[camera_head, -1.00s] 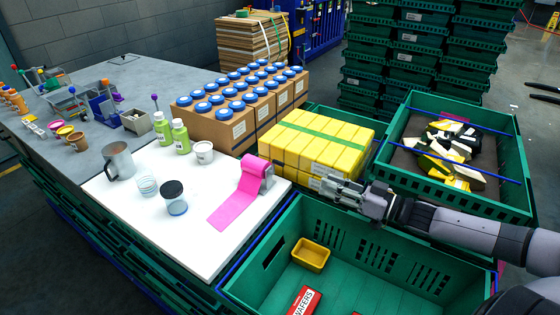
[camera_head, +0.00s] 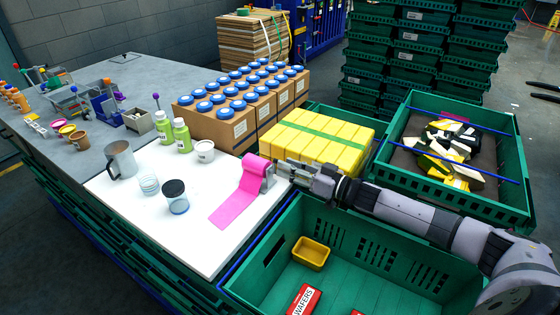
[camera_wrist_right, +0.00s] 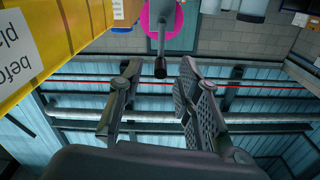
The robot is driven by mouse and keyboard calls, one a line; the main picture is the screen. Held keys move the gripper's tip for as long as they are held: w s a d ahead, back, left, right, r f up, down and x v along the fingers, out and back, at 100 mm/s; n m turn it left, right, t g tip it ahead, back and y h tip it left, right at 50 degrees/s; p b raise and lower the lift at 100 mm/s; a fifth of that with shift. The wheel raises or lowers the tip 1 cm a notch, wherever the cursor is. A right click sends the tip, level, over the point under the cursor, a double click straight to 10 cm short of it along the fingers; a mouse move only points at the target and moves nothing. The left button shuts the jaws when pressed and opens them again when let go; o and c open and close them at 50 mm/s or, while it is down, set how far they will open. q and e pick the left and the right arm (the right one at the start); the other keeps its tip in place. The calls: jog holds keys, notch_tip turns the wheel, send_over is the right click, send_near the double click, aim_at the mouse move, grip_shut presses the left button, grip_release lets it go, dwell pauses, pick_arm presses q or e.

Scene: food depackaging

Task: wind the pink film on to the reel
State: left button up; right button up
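The pink film (camera_head: 236,206) lies as a strip across the white board, running up to the reel (camera_head: 257,170) at the board's right edge. The upper end of the strip passes over the reel. In the right wrist view the pink reel (camera_wrist_right: 176,14) shows at the top, with a grey crank arm and a dark knob (camera_wrist_right: 160,68) in front of it. My right gripper (camera_head: 284,168) is just right of the reel; in the wrist view (camera_wrist_right: 158,82) its fingers are apart on either side of the knob, with gaps showing. My left gripper is not in view.
Yellow packs (camera_head: 318,139) stand close behind the right gripper. A green crate (camera_head: 375,262) with a yellow tub (camera_head: 311,252) lies below the right arm. A metal mug (camera_head: 121,160), jars and green bottles (camera_head: 181,134) stand on the white board (camera_head: 130,205).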

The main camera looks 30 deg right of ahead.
jog(key=shift+x, duration=1.75)
jog(key=shift+c, duration=0.2)
grip_shut()
